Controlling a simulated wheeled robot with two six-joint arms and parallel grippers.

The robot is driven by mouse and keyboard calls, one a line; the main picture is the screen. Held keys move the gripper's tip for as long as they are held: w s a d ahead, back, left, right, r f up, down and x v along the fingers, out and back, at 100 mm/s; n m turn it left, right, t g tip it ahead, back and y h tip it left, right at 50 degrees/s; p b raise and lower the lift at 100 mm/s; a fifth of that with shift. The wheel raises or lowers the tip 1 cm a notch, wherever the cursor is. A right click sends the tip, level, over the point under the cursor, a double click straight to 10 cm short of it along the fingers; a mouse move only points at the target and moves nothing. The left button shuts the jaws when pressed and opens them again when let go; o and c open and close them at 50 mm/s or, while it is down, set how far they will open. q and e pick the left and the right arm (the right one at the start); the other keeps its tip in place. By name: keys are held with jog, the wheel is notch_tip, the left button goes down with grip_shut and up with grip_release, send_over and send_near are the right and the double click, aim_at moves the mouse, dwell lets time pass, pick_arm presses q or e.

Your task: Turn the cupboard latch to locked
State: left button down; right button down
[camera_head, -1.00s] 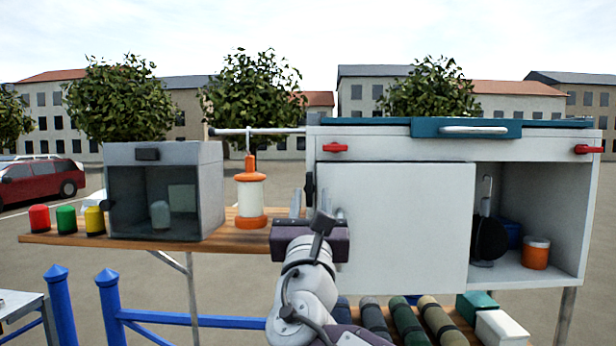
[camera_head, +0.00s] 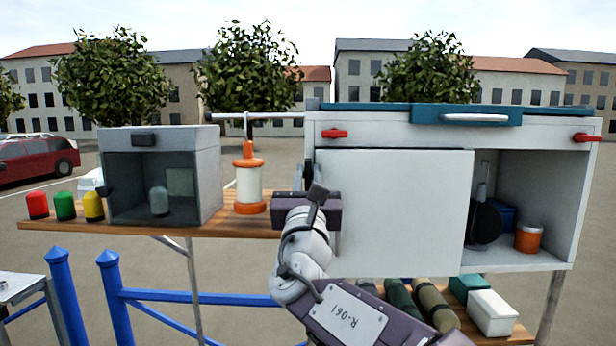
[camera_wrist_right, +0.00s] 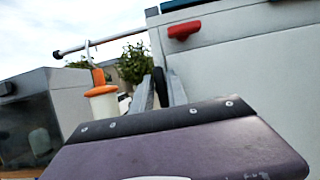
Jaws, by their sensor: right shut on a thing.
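The white cupboard (camera_head: 345,240) stands at the right with a large pale door panel (camera_head: 395,210) over its left part. A small black latch (camera_head: 309,166) sits at the cupboard's left edge, mostly hidden by my fingers. It also shows between the fingertips in the right wrist view (camera_wrist_right: 161,85). My right gripper (camera_head: 304,178) is at that edge, shut on the black latch. The latch's exact angle is hard to make out. My left gripper is not in view.
Red handles (camera_head: 334,133) (camera_head: 586,137) sit on the cupboard's top front. An orange-and-white lantern (camera_head: 248,182) hangs from a rail just left of my gripper. A grey box (camera_head: 213,175) and coloured jars (camera_head: 65,206) stand farther left. Rolled bundles (camera_head: 434,307) lie below.

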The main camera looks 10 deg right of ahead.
jog(key=shift+f, duration=0.2)
